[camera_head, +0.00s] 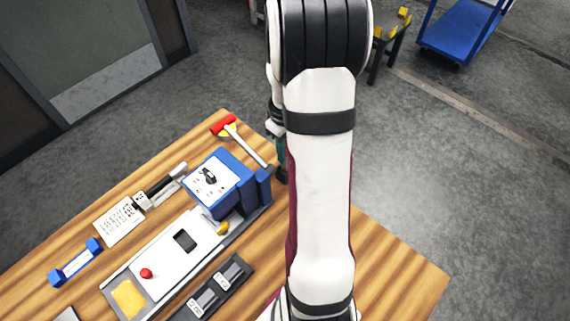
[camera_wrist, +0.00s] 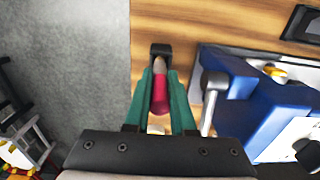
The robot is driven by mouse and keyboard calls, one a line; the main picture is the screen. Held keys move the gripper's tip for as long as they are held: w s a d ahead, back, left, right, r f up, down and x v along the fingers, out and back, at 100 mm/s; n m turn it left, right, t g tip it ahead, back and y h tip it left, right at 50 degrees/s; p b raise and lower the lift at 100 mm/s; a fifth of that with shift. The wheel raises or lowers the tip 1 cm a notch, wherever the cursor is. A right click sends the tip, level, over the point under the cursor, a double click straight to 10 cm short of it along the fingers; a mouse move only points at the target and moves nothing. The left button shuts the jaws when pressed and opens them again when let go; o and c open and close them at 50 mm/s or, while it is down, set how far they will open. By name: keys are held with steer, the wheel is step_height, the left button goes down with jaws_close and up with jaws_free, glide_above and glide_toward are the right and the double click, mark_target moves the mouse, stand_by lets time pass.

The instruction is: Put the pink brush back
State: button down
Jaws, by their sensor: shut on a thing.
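The pink brush (camera_wrist: 160,98) shows in the wrist view, between the two green fingers of my gripper (camera_wrist: 160,80), which is shut on it. Its beige end points toward a small black holder (camera_wrist: 160,49) at the table's edge. I cannot tell whether the brush touches the holder or is inside it. In the head view my gripper is mostly hidden behind my arm, and the brush cannot be seen there.
A blue machine (camera_head: 222,178) with a grey lever stands close beside my gripper; it also shows in the wrist view (camera_wrist: 250,105). A red-headed tool (camera_head: 225,126), a blue-ended bar (camera_head: 75,262) and a black tray (camera_head: 215,290) lie on the wooden table (camera_head: 395,275). The table's right part is clear.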

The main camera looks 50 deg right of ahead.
steer(key=shift+f, duration=1.75)
steer(key=shift+f, duration=0.1)
steer(key=c, duration=0.8)
jaws_free()
steer(key=shift+o, duration=0.2)
step_height(320, 180, up, 12)
steer(key=shift+r, duration=0.15)
steer(key=s+a+r+m, duration=0.1)
steer(key=s+a+r, duration=0.1)
steer(key=a, duration=0.7)
steer(key=s+a+r+m, duration=0.2)
steer(key=a+r, duration=0.1)
steer(key=a, duration=0.6)
steer(key=s+a+f+m+y, duration=0.1)
steer(key=s+a+m, duration=0.1)
steer(key=s+a, duration=0.7)
steer(key=shift+s+a+f+m+y, duration=0.2)
steer(key=shift+s+a+m+y, duration=0.1)
steer(key=shift+s+y, duration=0.15)
